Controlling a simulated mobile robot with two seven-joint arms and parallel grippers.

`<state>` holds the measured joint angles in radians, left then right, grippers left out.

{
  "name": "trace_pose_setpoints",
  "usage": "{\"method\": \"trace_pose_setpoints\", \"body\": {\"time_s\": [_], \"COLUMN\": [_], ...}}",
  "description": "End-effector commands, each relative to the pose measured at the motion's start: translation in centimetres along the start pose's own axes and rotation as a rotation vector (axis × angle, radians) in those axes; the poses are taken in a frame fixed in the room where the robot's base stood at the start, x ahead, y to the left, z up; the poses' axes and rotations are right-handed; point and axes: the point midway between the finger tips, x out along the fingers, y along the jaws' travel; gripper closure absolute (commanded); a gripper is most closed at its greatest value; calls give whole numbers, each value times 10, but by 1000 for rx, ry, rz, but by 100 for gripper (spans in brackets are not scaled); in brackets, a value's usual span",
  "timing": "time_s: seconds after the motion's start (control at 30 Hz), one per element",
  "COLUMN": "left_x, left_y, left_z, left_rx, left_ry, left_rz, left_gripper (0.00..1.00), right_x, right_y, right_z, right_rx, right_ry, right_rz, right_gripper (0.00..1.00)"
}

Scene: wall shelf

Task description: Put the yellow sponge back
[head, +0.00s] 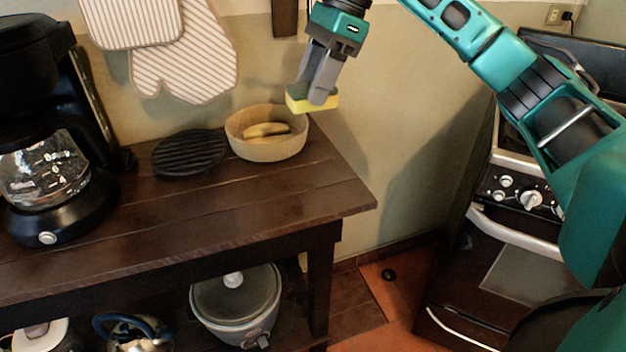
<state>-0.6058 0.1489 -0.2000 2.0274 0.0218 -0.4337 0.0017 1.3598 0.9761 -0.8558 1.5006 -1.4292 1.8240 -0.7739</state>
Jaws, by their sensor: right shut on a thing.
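The yellow sponge (297,103) has a green top layer and is held in the air in the head view. My right gripper (320,92) points down and is shut on it, with the near finger across the sponge's front face. The sponge is above and a little right of a wooden bowl (267,151) that stands on the dark wooden table. It appears apart from the bowl's rim. My left gripper is not in view.
The table (270,200) has bare room at its front right. A black trivet (190,152) and a coffee maker (55,205) stand left of the bowl, which holds bananas (266,130). Oven mitts (190,55) hang behind. A slow cooker (236,300) sits below; a stove (500,240) stands right.

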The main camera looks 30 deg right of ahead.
Motion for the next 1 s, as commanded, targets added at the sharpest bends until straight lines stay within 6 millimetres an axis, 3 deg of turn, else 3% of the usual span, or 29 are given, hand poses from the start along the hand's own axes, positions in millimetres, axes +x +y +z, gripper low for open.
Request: {"method": "trace_pose_setpoints", "body": {"time_s": [0.1,0.4,1.0], "left_x": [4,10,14], "left_y": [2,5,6], "left_z": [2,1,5], "left_rx": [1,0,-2], "left_ry": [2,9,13], "left_rz": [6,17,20], "left_gripper": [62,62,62], "right_x": [35,103,160], "right_y": [1,1,0], "right_z": [-16,-44,-68], "right_rx": [1,0,-3], "right_ry": [5,3,1], "right_rz": [6,5,2], "right_gripper": [74,74,74]}}
